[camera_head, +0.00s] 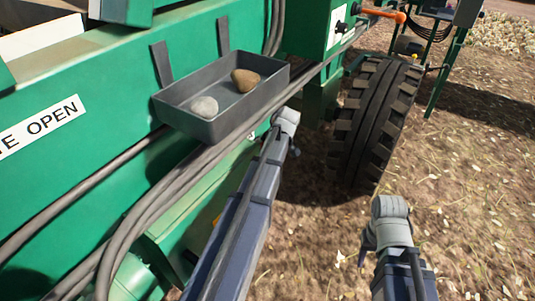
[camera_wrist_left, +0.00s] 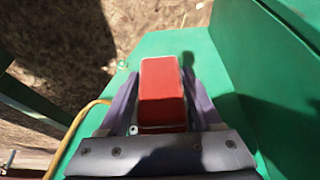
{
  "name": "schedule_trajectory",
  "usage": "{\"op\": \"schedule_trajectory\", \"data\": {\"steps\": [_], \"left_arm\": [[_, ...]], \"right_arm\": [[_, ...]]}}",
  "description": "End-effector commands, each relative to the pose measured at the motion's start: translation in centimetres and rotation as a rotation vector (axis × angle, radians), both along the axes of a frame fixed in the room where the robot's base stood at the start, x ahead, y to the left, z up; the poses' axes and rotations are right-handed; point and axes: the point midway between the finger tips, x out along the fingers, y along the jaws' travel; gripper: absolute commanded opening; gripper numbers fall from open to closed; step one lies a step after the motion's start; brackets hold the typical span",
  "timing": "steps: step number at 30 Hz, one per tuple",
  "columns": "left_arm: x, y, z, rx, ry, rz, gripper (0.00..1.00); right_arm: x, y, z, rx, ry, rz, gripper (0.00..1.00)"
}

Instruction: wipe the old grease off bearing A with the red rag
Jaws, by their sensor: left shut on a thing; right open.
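My left gripper (camera_wrist_left: 160,82) is shut on a red block-shaped thing that looks like the folded red rag (camera_wrist_left: 160,85), seen in the left wrist view. It holds the rag over a green metal surface of the machine. In the head view my left arm reaches up along the machine's side below the grey tray; its gripper and the rag are hidden there. My right gripper (camera_head: 366,246) hangs open and empty over the ground at the lower right. I cannot make out bearing A or its grease in either view.
A grey tray (camera_head: 240,108) with two stones is fixed to the green machine (camera_head: 100,85). Dark hoses (camera_head: 165,200) run along its side. A large tyre (camera_head: 372,125) stands right of my left arm. A yellow cable (camera_wrist_left: 85,112) lies left of my left gripper. Open ground lies at right.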

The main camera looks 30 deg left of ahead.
Motion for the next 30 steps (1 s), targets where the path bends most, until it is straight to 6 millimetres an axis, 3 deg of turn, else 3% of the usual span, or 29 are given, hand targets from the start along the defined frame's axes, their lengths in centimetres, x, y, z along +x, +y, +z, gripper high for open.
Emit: {"op": "schedule_trajectory", "data": {"steps": [8,20,30], "left_arm": [[-0.5,0.0,0.0,-0.001,0.0,0.0,0.02],[-3.4,0.4,0.0,-0.001,0.0,0.0,0.02],[-3.5,0.5,0.0,0.001,0.0,0.0,0.02]], "right_arm": [[0.0,0.0,0.0,0.0,0.0,0.0,0.5],[0.0,0.0,0.0,0.0,0.0,0.0,0.5],[0.0,0.0,0.0,0.0,0.0,0.0,0.5]]}}
